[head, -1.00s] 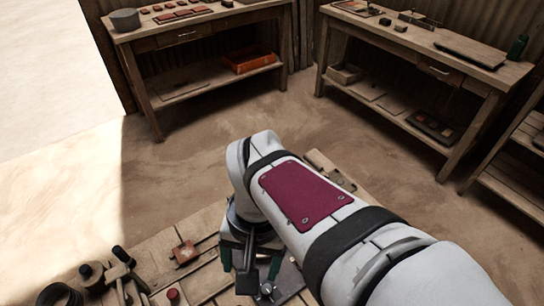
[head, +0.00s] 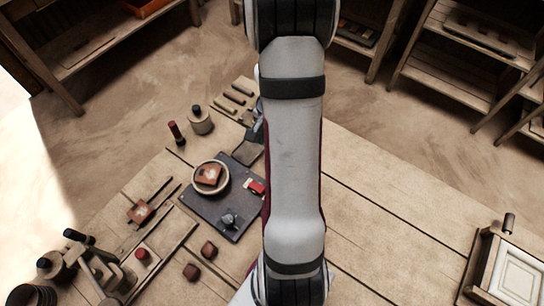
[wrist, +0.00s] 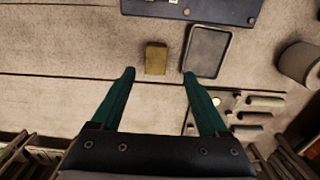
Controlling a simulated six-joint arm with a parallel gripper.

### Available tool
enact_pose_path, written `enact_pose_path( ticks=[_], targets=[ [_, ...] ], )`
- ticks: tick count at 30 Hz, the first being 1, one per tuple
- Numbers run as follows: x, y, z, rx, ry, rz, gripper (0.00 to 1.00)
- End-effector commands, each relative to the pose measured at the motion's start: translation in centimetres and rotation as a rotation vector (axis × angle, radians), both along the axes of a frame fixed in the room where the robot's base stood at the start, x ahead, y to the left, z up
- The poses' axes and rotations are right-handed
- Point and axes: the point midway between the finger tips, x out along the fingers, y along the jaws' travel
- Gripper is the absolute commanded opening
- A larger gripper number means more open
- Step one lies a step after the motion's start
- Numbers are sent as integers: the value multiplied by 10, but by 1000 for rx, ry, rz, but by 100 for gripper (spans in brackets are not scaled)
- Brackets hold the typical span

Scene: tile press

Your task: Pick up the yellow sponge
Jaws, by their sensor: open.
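The yellow sponge (wrist: 156,58), a small dull-yellow block, lies on the wooden table in the wrist view. My gripper (wrist: 159,75) is open, with its two green fingers apart and nothing between them. The sponge is just beyond the fingertips and roughly centred across the gap; I cannot tell the height above it. In the head view I do not see the sponge, and my arm covers the middle of the table.
A shallow grey tray (wrist: 208,52) lies right of the sponge, close to the right finger. A dark mat (head: 218,208) bears a round dish (head: 223,188). Clay rolls (wrist: 265,101) and a grey pot (wrist: 300,64) are farther right. Bare table lies left of the sponge.

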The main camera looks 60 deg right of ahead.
Motion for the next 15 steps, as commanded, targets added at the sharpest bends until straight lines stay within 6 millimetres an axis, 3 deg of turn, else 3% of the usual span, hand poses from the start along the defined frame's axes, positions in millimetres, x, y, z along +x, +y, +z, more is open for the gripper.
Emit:
enact_pose_path(
  ticks=[7, 15],
  targets=[
    [-7, 5, -45, 3, 2, 0, 78],
    [-7, 5, -51, 1, 0, 1, 76]
  ],
)
